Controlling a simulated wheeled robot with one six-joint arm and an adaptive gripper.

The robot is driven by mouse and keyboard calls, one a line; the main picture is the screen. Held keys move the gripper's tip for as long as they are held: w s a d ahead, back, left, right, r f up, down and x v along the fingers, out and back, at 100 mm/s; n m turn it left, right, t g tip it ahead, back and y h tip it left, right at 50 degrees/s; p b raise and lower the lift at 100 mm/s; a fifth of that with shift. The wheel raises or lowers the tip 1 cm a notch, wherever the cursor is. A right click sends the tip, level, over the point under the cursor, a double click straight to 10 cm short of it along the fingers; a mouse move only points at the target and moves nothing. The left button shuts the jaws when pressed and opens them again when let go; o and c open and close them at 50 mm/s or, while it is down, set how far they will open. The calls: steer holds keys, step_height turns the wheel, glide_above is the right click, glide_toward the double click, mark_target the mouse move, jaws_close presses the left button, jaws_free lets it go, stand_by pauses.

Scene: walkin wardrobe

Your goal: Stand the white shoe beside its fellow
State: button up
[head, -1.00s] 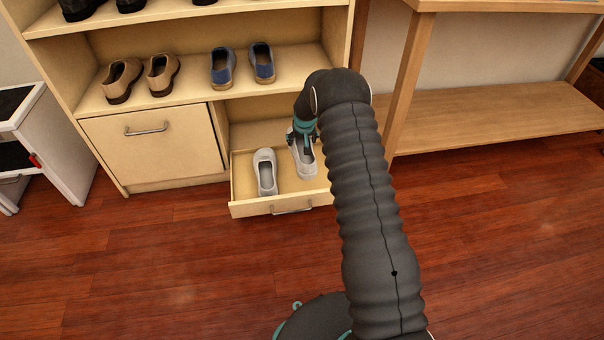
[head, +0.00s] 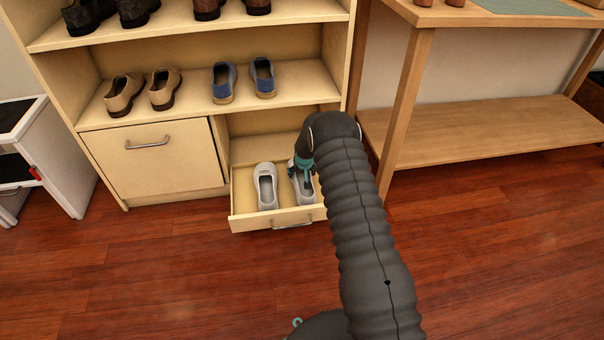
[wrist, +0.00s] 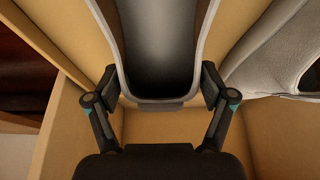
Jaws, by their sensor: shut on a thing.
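The held white shoe (head: 306,195) is upright, sole down, in the right part of the open drawer (head: 243,222). My gripper (head: 303,168) is shut on its heel end; the wrist view shows my fingers (wrist: 160,88) on both sides of the shoe's opening (wrist: 160,97). Its fellow, a matching white shoe (head: 267,193), stands to the left in the drawer, roughly parallel with a small gap. The fellow also shows at the right of the wrist view (wrist: 275,65). My arm and gripper hide part of the held shoe. Whether its sole touches the drawer floor I cannot tell.
The drawer's front with its handle (head: 292,222) and low side walls surround the shoes. Above, a shelf (head: 200,105) holds brown shoes (head: 145,90) and blue shoes (head: 244,80). A closed cabinet front (head: 155,160) is left of the drawer; a wooden table (head: 480,130) stands right.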

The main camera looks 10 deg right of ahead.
steer(key=o, duration=1.5)
steer(key=shift+f, duration=0.1)
